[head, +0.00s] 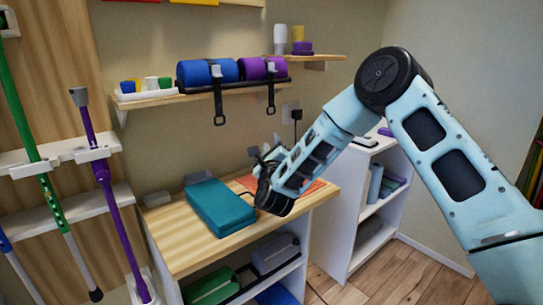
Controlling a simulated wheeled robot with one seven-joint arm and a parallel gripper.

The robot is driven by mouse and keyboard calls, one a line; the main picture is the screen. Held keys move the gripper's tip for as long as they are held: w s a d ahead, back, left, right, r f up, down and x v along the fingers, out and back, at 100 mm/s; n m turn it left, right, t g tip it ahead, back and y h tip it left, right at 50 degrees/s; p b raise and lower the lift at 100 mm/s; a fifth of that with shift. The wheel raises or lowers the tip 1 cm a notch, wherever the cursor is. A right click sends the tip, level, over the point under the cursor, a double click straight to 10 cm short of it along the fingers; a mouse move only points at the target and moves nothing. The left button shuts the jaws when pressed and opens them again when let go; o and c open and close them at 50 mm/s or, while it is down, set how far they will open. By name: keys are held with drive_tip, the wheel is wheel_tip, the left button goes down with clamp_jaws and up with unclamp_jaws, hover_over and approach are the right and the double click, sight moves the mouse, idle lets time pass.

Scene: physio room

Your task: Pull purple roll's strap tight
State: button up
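The purple roll (252,69) lies on the wall shelf, at the right of a blue roll. Its black strap (271,92) runs over it through a grey buckle (270,68) and hangs below the shelf edge, ending in a loop. My gripper (256,153) is below the shelf, above the wooden counter and lower than the strap end, apart from it. My own wrist hides most of it, and its fingers are too small to read. I see nothing held in it.
A blue roll (196,72) with its own hanging strap (218,100) is beside the purple one. A teal block (221,206) lies on the counter (190,247). Poles stand in a rack at left. A white shelf unit (346,222) stands at right.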

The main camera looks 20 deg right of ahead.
drive_tip(key=shift+v, duration=1.45)
drive_tip(key=s+a+r+n+g+y+p, duration=0.1)
drive_tip(key=s+a+n+g+y, duration=0.25)
drive_tip(key=a+n+y, duration=0.4)
drive_tip(key=s+a+r+n+g+y+p, duration=0.15)
drive_tip(key=s+a+n+y, duration=0.25)
drive_tip(key=a+n, duration=0.55)
drive_tip(key=s+a+f+n+g, duration=0.1)
drive_tip(key=s+a+n+g, duration=0.35)
drive_tip(key=s, duration=0.35)
drive_tip(key=s+d+n+g+h+p, duration=0.1)
drive_tip(key=s+d+n+g, duration=0.2)
drive_tip(key=s, duration=0.7)
drive_tip(key=s+d+n+g+h+p, duration=0.1)
drive_tip(key=s+d+n+g+h, duration=0.1)
drive_tip(key=s+n, duration=0.5)
drive_tip(key=s+d+n+g+h+p, duration=0.1)
drive_tip(key=s+d+n+g, duration=0.3)
drive_tip(key=s, duration=0.9)
drive_tip(key=shift+d+r+n+g, duration=0.3)
drive_tip(key=shift+n+g, duration=0.45)
drive_tip(key=shift+n, duration=0.3)
drive_tip(key=shift+w+h, duration=0.1)
drive_tip(key=shift+h, duration=0.15)
